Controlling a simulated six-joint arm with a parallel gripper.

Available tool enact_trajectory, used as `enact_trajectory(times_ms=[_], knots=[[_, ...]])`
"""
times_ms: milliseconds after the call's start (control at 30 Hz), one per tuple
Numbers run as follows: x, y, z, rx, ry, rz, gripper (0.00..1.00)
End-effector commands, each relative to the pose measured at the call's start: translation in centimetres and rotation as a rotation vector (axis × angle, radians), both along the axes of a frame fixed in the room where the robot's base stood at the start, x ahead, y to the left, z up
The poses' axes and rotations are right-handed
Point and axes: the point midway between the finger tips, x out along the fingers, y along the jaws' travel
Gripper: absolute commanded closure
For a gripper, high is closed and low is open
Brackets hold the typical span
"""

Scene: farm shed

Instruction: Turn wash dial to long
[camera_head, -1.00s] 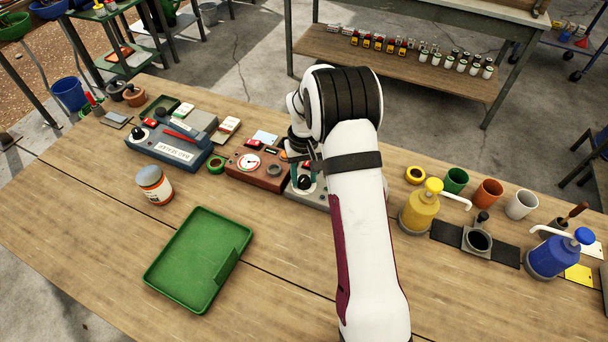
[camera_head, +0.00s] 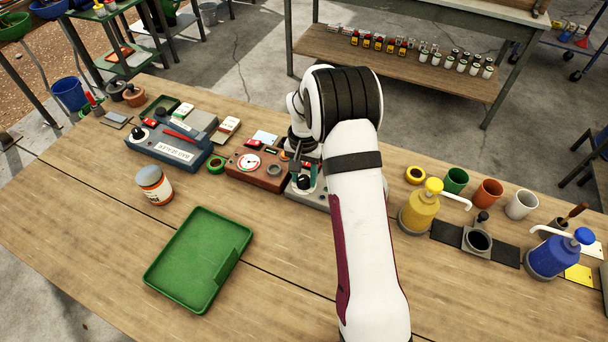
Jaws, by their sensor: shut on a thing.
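A grey control box (camera_head: 318,201) stands mid-table, its right part hidden behind my arm. A black dial (camera_head: 304,183) with a pale face around it sits on its top; its label and pointer setting are too small to read. The wrist and arm cover much of the box.
A brown box with a gauge (camera_head: 252,163) stands close on the left, then a blue bag sealer (camera_head: 170,145). A jar (camera_head: 155,186) and green tray (camera_head: 166,262) are at front left. A yellow pump bottle (camera_head: 421,211) stands right of my arm.

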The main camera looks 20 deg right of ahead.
Motion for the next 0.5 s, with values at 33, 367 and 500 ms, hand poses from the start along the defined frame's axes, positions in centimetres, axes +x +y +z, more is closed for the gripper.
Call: enact_trajectory(times_ms=[33, 367, 500], knots=[[0.01, 0.0, 0.09, 0.0, 0.0, -0.004, 1.0], [0.02, -0.01, 0.09, 0.0, 0.0, -0.005, 1.0], [0.01, -0.01, 0.07, 0.0, 0.0, -0.005, 0.36]])
